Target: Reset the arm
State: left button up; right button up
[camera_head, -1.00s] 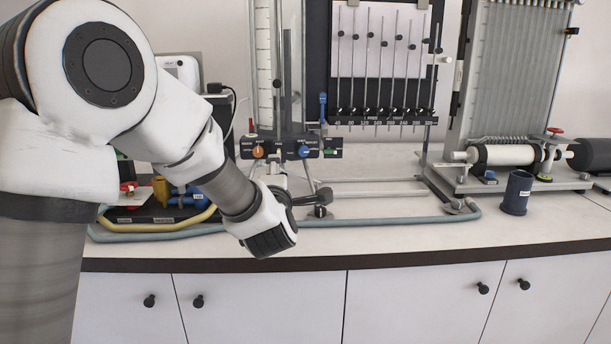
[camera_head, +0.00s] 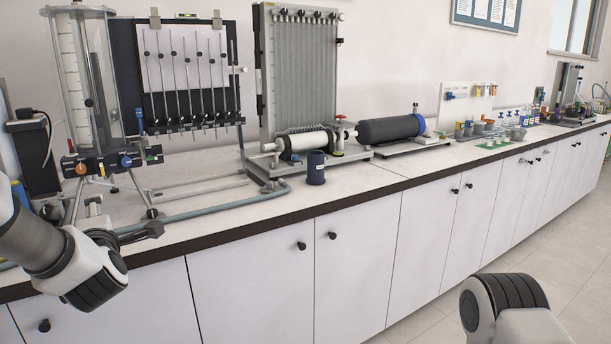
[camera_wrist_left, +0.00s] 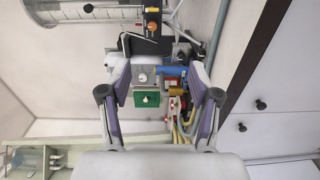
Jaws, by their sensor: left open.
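Beyond the fingers are a small green-framed box (camera_wrist_left: 147,98) and colored valves and pipes (camera_wrist_left: 172,82). A white and black link of my right arm (camera_head: 505,300) shows at the lower right of the head view; its gripper is out of view.
The white bench (camera_head: 390,165) runs away to the right over cabinets (camera_head: 355,265). On it stand a manometer board (camera_head: 190,75), a tube panel (camera_head: 300,75), a dark cup (camera_head: 316,168) and a black cylinder (camera_head: 388,130). The floor (camera_head: 560,240) at right is clear.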

pick_arm(q)
notch_tip(320, 180, down, 22)
jog(key=s+d+m+g+h+p, duration=0.2)
jog(key=s+m+g+h+p, duration=0.1)
jog(key=m+g+p, duration=0.15)
jog(key=s+d+f+m+g+h+p, duration=0.2)
jog(key=s+d+f+m+g+p, duration=0.15)
jog(key=s+f, duration=0.6)
jog(key=s+d+f+m+g+h, duration=0.1)
jog(key=s+d+f+m+g, duration=0.1)
jog(key=s+m, duration=0.3)
jog(key=s+d+f+m+g+h, duration=0.2)
jog(key=s+d+f+m, duration=0.1)
jog(key=s, duration=0.7)
jog(key=s+d+f+m+g+h+p, duration=0.1)
jog(key=s+d+f+m+g, duration=0.1)
jog(key=s+f+m, duration=0.3)
jog(key=s+m+g, duration=0.1)
jog(key=s+m, duration=0.1)
jog(key=shift+s+d+m+h, duration=0.15)
jog(key=shift+s+m+h, duration=0.15)
jog(key=shift+m, duration=0.1)
pick_arm(e)
notch_tip(320, 180, up, 9)
jog(key=shift+w+a+r, duration=0.2)
jog(key=shift+w, duration=0.15)
